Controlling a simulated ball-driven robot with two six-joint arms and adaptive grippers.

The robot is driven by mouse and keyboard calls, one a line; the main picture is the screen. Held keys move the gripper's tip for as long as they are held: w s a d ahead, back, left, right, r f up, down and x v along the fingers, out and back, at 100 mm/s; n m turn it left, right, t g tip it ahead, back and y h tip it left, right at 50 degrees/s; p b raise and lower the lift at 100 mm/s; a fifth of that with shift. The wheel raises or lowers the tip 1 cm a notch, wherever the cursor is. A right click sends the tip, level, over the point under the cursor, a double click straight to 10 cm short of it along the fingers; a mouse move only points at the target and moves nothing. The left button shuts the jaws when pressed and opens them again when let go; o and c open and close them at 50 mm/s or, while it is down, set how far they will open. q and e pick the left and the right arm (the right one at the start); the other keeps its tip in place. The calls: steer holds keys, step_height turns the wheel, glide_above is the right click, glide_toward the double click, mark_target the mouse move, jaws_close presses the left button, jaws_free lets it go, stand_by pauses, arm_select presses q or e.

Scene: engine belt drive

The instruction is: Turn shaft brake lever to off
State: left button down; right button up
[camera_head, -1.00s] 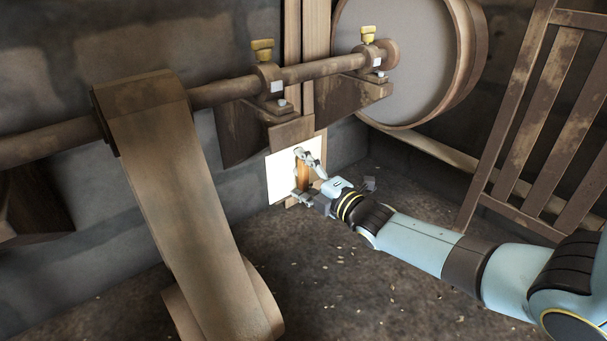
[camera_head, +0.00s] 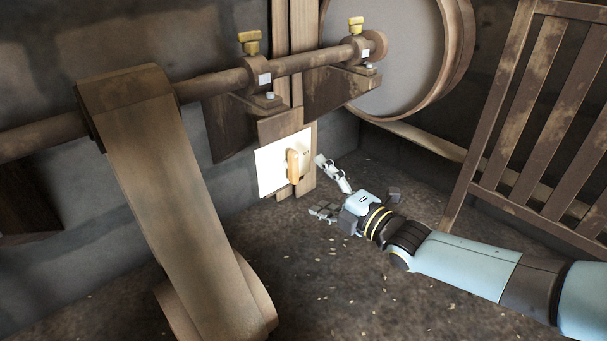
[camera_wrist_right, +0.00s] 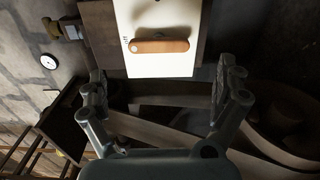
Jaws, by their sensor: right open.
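The shaft brake lever (camera_head: 293,166) is a small tan wooden handle on a white plate (camera_head: 268,172) fixed to the wooden post under the shaft. It stands about upright in the head view. In the right wrist view the lever (camera_wrist_right: 159,46) lies across the white plate (camera_wrist_right: 160,66), with small dark marks beside one end. My right gripper (camera_head: 322,187) is open and empty, to the right of the lever and apart from it. In the right wrist view its two fingers (camera_wrist_right: 163,92) are spread, with the lever beyond them. My left gripper is not in view.
A rusty shaft (camera_head: 210,88) on bearings with yellow caps runs above the plate. A wide belt (camera_head: 172,170) slopes down at left. A large pulley (camera_head: 390,50) stands behind, and a slatted wooden frame (camera_head: 535,110) at right. The floor between is open.

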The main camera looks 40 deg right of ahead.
steer(key=s, duration=0.3)
steer(key=shift+d, duration=0.1)
stand_by(0.6)
